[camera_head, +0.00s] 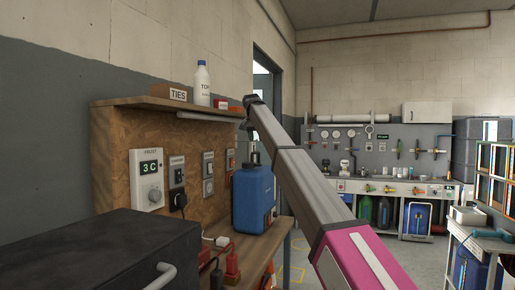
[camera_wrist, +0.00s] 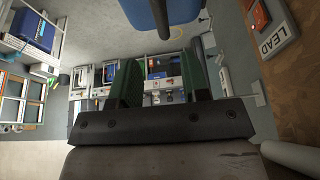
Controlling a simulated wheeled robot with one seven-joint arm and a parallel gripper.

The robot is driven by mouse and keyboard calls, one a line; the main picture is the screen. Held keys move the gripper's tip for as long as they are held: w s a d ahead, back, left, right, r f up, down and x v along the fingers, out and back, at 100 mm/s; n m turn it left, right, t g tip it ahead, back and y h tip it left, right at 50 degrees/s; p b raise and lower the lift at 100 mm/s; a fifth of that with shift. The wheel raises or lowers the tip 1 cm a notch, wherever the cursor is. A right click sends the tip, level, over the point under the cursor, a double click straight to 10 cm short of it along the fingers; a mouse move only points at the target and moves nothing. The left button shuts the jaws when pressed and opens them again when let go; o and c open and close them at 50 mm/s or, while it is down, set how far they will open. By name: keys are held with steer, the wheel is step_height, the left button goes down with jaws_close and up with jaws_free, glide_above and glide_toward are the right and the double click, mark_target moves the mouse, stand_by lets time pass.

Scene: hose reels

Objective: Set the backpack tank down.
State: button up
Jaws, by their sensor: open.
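The blue backpack tank (camera_head: 253,200) stands upright on the wooden bench (camera_head: 280,232), its base appearing to rest on the bench top. In the wrist view only a blue part of it (camera_wrist: 176,12) shows at the top edge, beyond the fingertips. My gripper (camera_head: 251,130) is above the tank's top in the head view, small and partly hidden by my arm. In the wrist view my gripper (camera_wrist: 161,75) has its two green-padded fingers apart, with nothing between them. The tank's far side is hidden.
A wooden backboard (camera_head: 125,150) with a thermostat and sockets rises behind the bench, under a shelf (camera_head: 165,103) with a white bottle (camera_head: 202,82) and a TIES box (camera_head: 177,94). A dark cabinet (camera_head: 95,250) is at front left. Plugs and cords lie left of the tank.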

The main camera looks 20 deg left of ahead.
steer(key=shift+v, duration=1.8)
stand_by(0.7)
